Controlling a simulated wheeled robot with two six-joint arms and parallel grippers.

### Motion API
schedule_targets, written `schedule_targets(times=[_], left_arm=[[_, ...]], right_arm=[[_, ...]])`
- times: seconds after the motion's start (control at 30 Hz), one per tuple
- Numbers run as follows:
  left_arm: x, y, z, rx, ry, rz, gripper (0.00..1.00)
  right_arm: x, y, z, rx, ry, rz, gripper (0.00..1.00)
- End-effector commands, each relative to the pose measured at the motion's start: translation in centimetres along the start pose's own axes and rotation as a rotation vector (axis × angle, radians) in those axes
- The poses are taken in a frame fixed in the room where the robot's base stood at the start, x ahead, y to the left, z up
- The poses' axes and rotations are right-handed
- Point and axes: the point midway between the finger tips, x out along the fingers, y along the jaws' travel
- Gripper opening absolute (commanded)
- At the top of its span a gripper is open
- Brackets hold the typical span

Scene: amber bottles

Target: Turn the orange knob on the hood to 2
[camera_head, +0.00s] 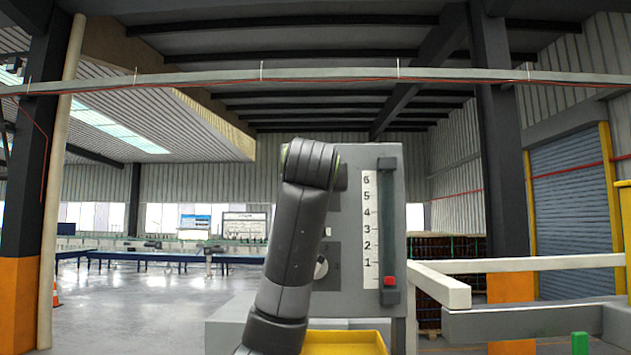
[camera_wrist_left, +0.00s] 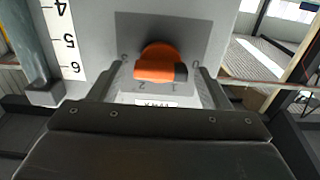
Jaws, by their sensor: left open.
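The orange knob (camera_wrist_left: 158,62) is on the grey panel of the hood (camera_wrist_left: 200,20) in the left wrist view, where the lettering is upside down. Digits 2 and 1 show just below the knob, and a dark patch is at its lower right end, near the 1. I cannot tell which mark it points to. My left gripper (camera_wrist_left: 161,68) is open, with one finger on each side of the knob; I cannot tell whether they touch it. In the head view my arm hides the knob and most of the gripper in front of the hood panel (camera_head: 345,240).
A small round dial (camera_head: 321,267) and a yellow tray (camera_head: 345,343) are lower down. A pale rail (camera_head: 440,284) is at the right.

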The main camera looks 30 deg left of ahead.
Motion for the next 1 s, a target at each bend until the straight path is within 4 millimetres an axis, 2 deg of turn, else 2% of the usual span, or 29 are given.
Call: schedule_targets(times=[0.07,0.4,0.73,1.0], left_arm=[[-0.01,-0.01,0.01,0.0,0.0,0.0,0.71],[-0.03,-0.01,0.0,0.0,0.0,0.0,0.28],[-0.03,0.03,0.07,0.042,-0.001,0.0,0.26],[-0.05,0.12,0.15,0.209,0.0,0.0,0.26]], right_arm=[[0.02,0.2,0.05,-0.001,-0.001,0.002,0.34],[0.01,0.73,0.1,-0.004,-0.002,0.009,0.34],[0.22,0.69,0.14,-0.003,-0.002,0.008,0.34],[0.88,0.62,0.22,-0.003,-0.002,0.008,0.34]])
